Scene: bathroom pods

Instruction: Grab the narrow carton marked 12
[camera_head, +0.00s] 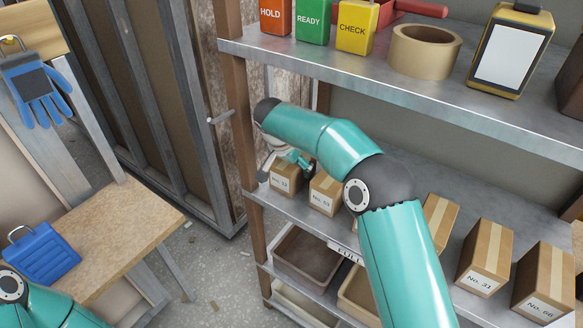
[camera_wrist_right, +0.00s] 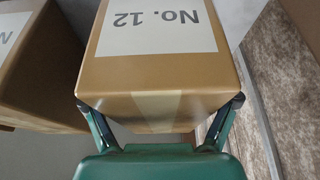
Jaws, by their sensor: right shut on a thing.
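The narrow carton marked No. 12 (camera_head: 284,182) is a small brown box at the left end of the middle shelf in the head view. In the right wrist view the same carton (camera_wrist_right: 150,72) fills the upper middle, its white label upside down. My right gripper (camera_wrist_right: 160,118) has one finger on each side of the carton and is shut on it. In the head view the right gripper (camera_head: 292,160) is partly hidden behind its own arm. I cannot tell whether the carton is lifted off the shelf. My left gripper is out of view.
A neighbouring carton (camera_head: 324,192) stands close to the right, also in the right wrist view (camera_wrist_right: 42,70). Cartons No. 31 (camera_head: 484,258) and No. 66 (camera_head: 544,283) stand further right. The upper shelf (camera_head: 350,75) hangs above, and a wooden post (camera_head: 241,140) rises at the left.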

